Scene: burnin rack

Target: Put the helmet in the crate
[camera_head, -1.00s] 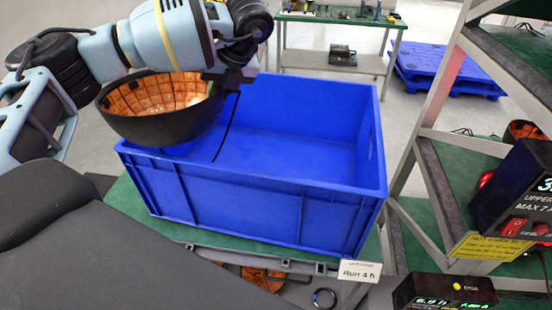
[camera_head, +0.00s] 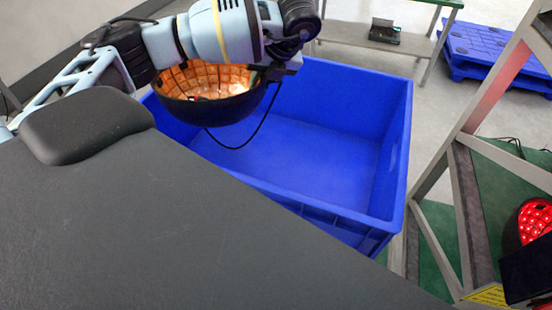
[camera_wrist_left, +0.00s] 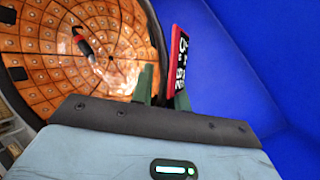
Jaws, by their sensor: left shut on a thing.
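The helmet (camera_head: 215,108) is a dark bowl with its opening up and an orange tiled lining. It hangs over the left part of the blue crate (camera_head: 398,150) in the head view. My left gripper (camera_head: 264,74) is shut on the helmet's right rim. In the left wrist view the green fingers (camera_wrist_left: 160,92) close at the rim beside the orange lining (camera_wrist_left: 60,55), with blue crate wall to the right. A small red tag with digits (camera_wrist_left: 179,60) is at the rim. A black cable loops below the helmet. The visible crate floor is empty. My right gripper is out of view.
A metal rack (camera_head: 470,120) with green shelves stands right of the crate. A red-lit helmet (camera_head: 535,220) sits at the right edge. A blue pallet (camera_head: 490,50) and a table (camera_head: 390,55) are behind. The crate's near left side is hidden.

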